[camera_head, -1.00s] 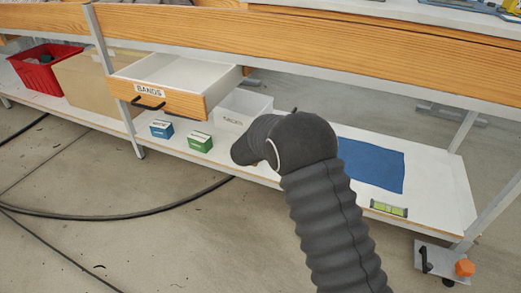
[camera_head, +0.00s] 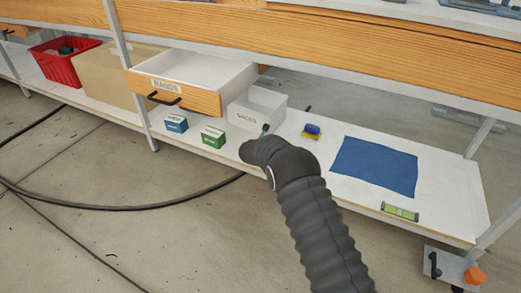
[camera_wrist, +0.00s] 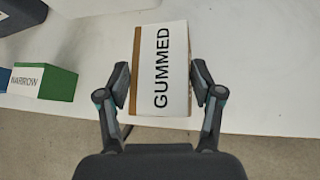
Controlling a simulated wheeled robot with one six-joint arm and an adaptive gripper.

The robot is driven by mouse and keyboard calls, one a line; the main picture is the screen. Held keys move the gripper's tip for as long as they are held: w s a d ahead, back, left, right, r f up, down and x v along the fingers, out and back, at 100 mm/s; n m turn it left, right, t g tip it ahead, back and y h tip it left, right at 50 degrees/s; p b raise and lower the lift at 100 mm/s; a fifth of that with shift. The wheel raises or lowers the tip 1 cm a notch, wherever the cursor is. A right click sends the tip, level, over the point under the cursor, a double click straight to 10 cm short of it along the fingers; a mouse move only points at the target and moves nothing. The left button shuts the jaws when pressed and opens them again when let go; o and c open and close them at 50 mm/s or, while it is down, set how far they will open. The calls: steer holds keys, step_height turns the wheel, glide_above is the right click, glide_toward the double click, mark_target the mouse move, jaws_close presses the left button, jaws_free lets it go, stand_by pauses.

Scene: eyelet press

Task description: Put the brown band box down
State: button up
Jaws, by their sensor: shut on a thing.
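The brown band box (camera_wrist: 172,45) is between the two fingers of my gripper (camera_wrist: 159,88) in the wrist view. Its white label reads GUMMED, and a brown edge shows along its left side. My gripper is shut on it, one finger at each side. The white shelf lies under it; I cannot tell whether the box touches the shelf. In the head view, my arm hides the box, and only a small tip of my gripper (camera_head: 265,129) shows near the white bin.
A green box (camera_head: 213,136) and a blue box (camera_head: 176,123) stand left of my arm. A white bin (camera_head: 258,108) is behind, near the open drawer (camera_head: 190,92). A yellow and blue item (camera_head: 312,131), blue cloth (camera_head: 375,166) and level (camera_head: 400,212) lie to the right.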

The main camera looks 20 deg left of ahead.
steer(key=shift+f, duration=0.45)
steer(key=shift+f, duration=0.15)
steer(key=o, duration=1.3)
steer(key=shift+c, duration=0.2)
steer(key=shift+r, duration=0.25)
steer(key=v, duration=1.2)
steer(key=shift+d+f, duration=0.1)
